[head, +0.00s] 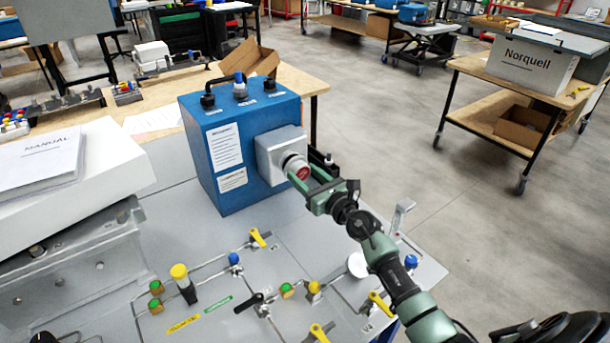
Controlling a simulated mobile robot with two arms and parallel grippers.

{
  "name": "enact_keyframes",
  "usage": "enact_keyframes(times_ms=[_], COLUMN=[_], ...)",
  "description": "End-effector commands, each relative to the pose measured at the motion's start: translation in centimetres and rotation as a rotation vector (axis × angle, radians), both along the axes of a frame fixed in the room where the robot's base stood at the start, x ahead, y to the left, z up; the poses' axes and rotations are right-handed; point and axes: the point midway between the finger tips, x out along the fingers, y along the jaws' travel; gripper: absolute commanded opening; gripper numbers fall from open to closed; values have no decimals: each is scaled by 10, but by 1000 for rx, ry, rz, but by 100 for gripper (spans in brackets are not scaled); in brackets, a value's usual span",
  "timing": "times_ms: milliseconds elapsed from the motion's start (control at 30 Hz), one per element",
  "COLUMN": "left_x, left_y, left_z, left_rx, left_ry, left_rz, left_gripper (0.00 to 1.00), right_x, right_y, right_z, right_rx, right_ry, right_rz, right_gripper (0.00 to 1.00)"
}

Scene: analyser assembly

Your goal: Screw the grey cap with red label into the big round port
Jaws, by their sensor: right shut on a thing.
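The grey cap with the red label (297,168) is at the front of the grey square housing (272,150) on the blue analyser box (222,178). My right gripper (307,178) is shut on the cap, its green fingers reaching in from the lower right. The cap lines up with the housing's front, where the big round port is hidden behind it. I cannot tell how deep the cap sits in the port. My left gripper is not in view.
The grey worktop holds yellow-handled valves (257,238), thin pipes and coloured knobs in front of the box. A white block with a manual (40,160) is at the left. Open floor (400,130) lies to the right, with a wheeled cart (500,130) beyond.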

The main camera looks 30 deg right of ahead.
Motion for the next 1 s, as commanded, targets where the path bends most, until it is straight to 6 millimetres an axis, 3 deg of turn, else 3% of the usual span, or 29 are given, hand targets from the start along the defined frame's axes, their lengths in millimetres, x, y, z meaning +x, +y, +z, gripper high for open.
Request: enact_keyframes(times_ms=[1000], left_x=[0], left_y=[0], left_z=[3], left_rx=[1], left_ry=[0], left_rz=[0], left_gripper=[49], right_x=[7], right_y=[0], right_z=[2], right_rx=[0], right_ry=[-3], right_rz=[-1], right_gripper=[4])
